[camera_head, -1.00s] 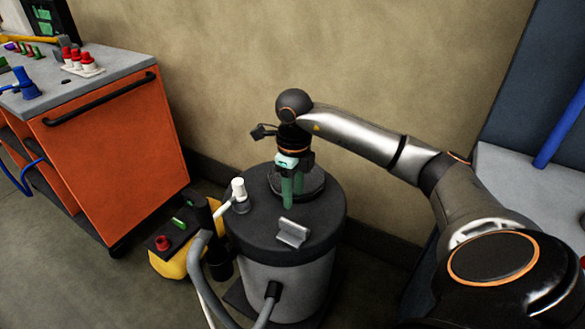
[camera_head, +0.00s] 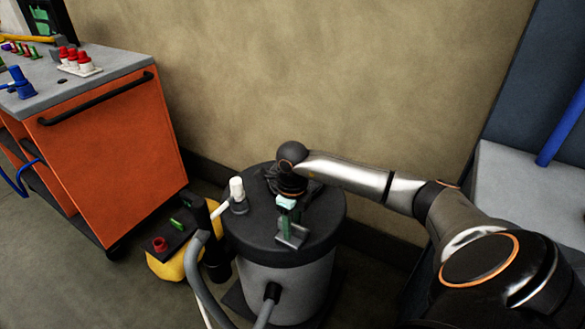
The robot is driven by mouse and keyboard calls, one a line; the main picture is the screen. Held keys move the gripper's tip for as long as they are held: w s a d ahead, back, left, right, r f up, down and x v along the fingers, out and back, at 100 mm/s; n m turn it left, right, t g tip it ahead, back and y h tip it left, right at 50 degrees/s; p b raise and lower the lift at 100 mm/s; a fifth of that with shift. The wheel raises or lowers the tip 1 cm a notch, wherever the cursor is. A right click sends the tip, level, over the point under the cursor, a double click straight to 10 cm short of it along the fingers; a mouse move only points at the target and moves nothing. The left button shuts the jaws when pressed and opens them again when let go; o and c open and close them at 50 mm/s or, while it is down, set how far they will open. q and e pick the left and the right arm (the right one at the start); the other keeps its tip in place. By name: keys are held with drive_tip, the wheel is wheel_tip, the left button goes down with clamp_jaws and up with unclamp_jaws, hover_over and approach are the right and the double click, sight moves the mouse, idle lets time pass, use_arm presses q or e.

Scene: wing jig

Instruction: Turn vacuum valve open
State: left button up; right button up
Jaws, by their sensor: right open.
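The vacuum valve seems to be the grey lever handle (camera_head: 292,235) on the dark lid of the round grey vacuum pot (camera_head: 262,238). My right gripper (camera_head: 287,228) is low over the lid, pointing down, with its green fingers at the handle. The fingers are open. I cannot tell whether they touch the handle or stand on both sides of it. The gripper hides part of the lid's back and the handle's upper edge. My left gripper is not in view.
A white-capped fitting (camera_head: 237,190) stands on the lid left of the gripper. A grey hose (camera_head: 196,275) runs down beside a yellow pump (camera_head: 172,262). An orange cabinet (camera_head: 120,155) stands at left, a wall behind. A grey bench (camera_head: 525,190) is at right.

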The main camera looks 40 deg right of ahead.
drive_tip(key=shift+f, duration=0.1)
clamp_jaws()
idle(0.4)
